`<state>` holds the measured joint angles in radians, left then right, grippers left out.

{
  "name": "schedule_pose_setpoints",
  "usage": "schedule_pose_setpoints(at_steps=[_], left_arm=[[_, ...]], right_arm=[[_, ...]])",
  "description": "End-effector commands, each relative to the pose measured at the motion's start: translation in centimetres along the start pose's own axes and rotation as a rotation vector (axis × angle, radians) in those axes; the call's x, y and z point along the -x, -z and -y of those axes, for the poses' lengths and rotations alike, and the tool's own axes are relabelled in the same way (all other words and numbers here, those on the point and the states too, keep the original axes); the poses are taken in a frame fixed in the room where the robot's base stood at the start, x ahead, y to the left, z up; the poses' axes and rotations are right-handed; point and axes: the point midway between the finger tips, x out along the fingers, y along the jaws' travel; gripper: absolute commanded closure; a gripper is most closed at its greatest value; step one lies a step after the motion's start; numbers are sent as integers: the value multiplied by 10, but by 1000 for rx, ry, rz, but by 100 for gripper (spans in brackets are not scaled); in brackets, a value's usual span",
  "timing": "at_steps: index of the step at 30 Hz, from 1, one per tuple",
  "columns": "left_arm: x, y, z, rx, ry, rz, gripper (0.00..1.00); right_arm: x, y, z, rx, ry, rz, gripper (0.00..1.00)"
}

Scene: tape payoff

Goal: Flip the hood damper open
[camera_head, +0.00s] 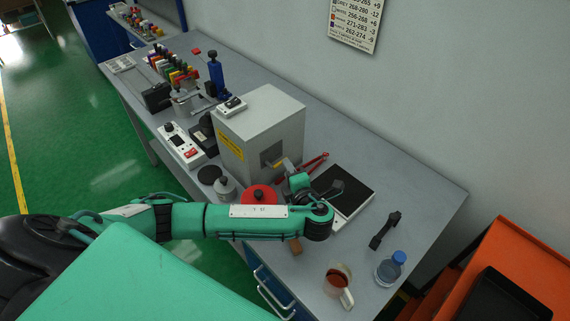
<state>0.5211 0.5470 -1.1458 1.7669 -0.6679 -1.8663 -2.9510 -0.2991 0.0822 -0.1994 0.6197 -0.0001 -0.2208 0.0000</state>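A grey box-shaped housing (262,118) with a yellow label stands on the bench and has a dark square opening in its right-hand face. A small yellow piece (278,163) shows at this opening. I cannot make out for certain which part is the hood damper. My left arm reaches across the front of the bench. My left gripper (288,166) is close to the opening, beyond the wrist. Its fingers are small and partly hidden, so I cannot tell whether they are open or touch anything. My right gripper is not in view.
Red-handled pliers (315,162) and a black-topped plate (343,196) lie right of the housing. A red round item (259,196) sits close behind my forearm. A mug (337,284), a water bottle (390,268) and a black tool (384,231) stand or lie at the right. The bench's back right is clear.

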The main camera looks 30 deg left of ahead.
Motion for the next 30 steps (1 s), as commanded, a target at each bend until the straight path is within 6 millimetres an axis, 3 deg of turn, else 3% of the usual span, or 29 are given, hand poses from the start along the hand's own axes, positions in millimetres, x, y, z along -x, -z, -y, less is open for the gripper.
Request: schedule_pose_setpoints(at_steps=[3,7,18,19,24,30], left_arm=[[-20,0,-2,0,-2,-3,67],[-33,0,-1,0,-1,-2,67],[-40,0,0,2,0,0,67],[-39,0,0,2,1,0,69],[-39,0,0,2,1,0,100],[-39,0,0,4,0,1,100]], right_arm=[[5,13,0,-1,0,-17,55],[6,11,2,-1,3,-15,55],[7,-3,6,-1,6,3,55],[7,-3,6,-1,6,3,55],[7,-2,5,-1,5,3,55],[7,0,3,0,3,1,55]])
